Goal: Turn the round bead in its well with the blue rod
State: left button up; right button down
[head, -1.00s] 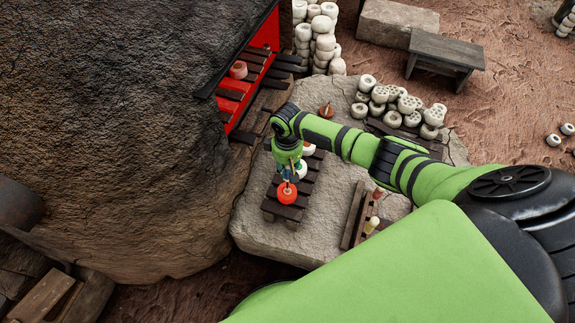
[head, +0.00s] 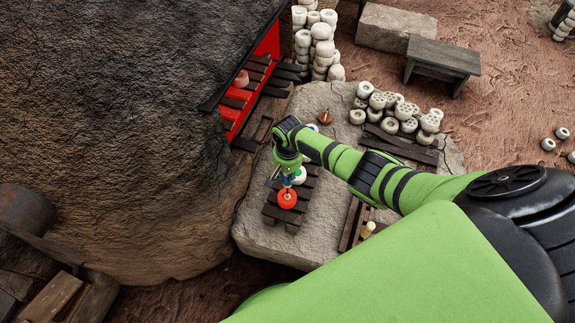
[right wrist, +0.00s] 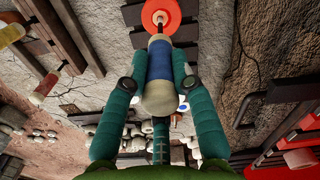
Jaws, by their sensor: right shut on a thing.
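The round bead (head: 287,198) is orange-red and sits near the front end of a dark slatted rack (head: 275,212). It also shows at the top of the right wrist view (right wrist: 172,9), with a pale centre. My right gripper (head: 289,181) is just above the bead, its teal fingers (right wrist: 160,86) shut on the blue rod (right wrist: 159,60). The rod has a blue band and a pale rounded butt, and its thin dark tip reaches the bead's centre. I cannot tell how deep the tip goes, and the well under the bead is hidden. My left gripper is not in view.
A wooden holder with a pale-handled tool (head: 368,228) stands to the right on the stone slab (head: 325,230). The dark kiln wall (head: 100,130) rises close on the left. White beads (head: 398,110) are piled behind.

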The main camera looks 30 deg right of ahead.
dwell(0.3)
jog(key=shift+r+p, duration=0.1)
jog(key=shift+p, duration=0.25)
jog(key=m+p, duration=0.1)
jog(key=m, duration=0.2)
jog(key=shift+a+r, duration=0.1)
jog(key=m+p, duration=0.1)
jog(key=m, duration=0.2)
jog(key=shift+m, duration=1)
